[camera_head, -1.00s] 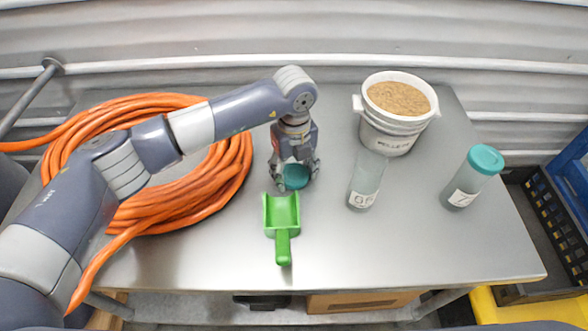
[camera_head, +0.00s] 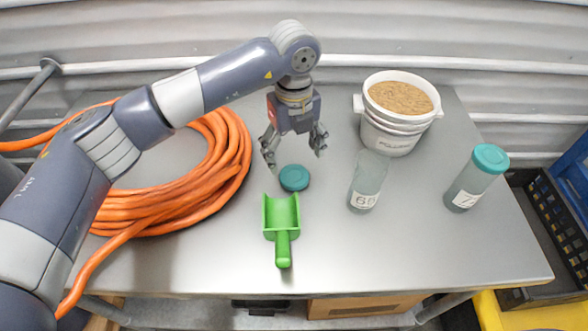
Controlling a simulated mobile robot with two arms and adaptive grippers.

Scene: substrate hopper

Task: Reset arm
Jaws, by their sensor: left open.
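My left gripper (camera_head: 295,152) is open and empty. It hangs fingers down above the table, just behind and above a teal lid (camera_head: 294,178). The lid lies flat on the table and appears clear of the fingers. My left arm reaches in from the left over the orange coil. My right gripper is not in the view.
A green scoop (camera_head: 282,226) lies in front of the lid. An uncapped clear jar (camera_head: 366,184), a teal-capped jar (camera_head: 475,180) and a white bucket of brown pellets (camera_head: 392,132) stand to the right. An orange hose coil (camera_head: 215,180) covers the table's left.

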